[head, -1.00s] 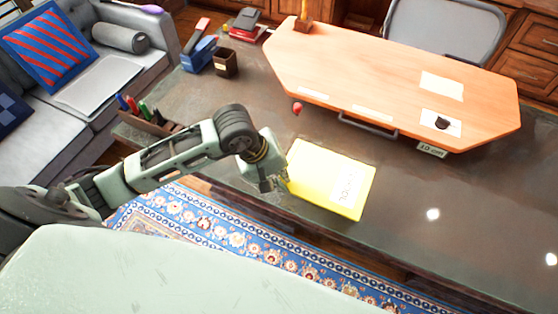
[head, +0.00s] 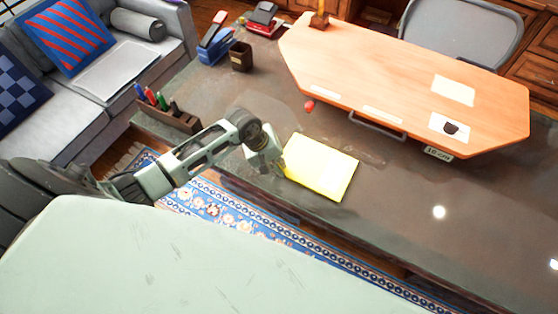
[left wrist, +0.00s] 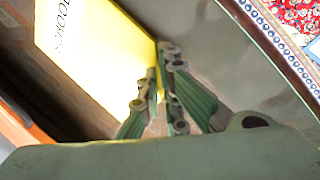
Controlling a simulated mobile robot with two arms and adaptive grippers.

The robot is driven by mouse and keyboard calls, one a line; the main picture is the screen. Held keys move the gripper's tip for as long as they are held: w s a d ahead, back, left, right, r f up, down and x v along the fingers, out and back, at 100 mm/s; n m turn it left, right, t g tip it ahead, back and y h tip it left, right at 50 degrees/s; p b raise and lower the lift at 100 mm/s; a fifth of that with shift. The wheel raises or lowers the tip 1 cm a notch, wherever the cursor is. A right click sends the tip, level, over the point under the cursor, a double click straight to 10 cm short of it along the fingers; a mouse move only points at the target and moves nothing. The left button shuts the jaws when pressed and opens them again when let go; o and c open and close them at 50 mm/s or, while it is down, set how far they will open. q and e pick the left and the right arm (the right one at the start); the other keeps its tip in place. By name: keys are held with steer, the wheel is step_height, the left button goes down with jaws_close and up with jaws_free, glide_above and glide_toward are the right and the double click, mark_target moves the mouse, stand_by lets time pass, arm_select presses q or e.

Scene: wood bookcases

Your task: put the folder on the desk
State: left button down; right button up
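The yellow folder (head: 320,167) is over the near part of the dark desk (head: 400,185), close to its front edge. I cannot tell whether it rests flat on the desk top or is held just above it. My left gripper (head: 281,171) is at the folder's left corner. In the left wrist view, the fingers of the left gripper (left wrist: 160,88) close around a corner of the folder (left wrist: 95,55), which shows the printed word "SCHOOL". My right gripper is not in view.
An orange wooden board (head: 400,85) covers the desk's far part. A pen holder (head: 168,117), dark cup (head: 241,57), blue stapler or tape holder (head: 215,45) and small red ball (head: 309,105) are nearby. The desk's right side is bare. A grey sofa (head: 110,90) stands left.

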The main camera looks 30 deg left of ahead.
arm_select(q)
steer(key=shift+f, duration=0.1)
steer(key=c, duration=2.3)
jaws_free()
steer(key=shift+o, duration=0.2)
steer(key=shift+r, duration=0.2)
steer(key=b+v, duration=0.2)
steer(key=v, duration=0.9)
steer(key=shift+a+r, duration=0.15)
steer(key=shift+r, duration=0.2)
steer(key=shift+s, duration=0.15)
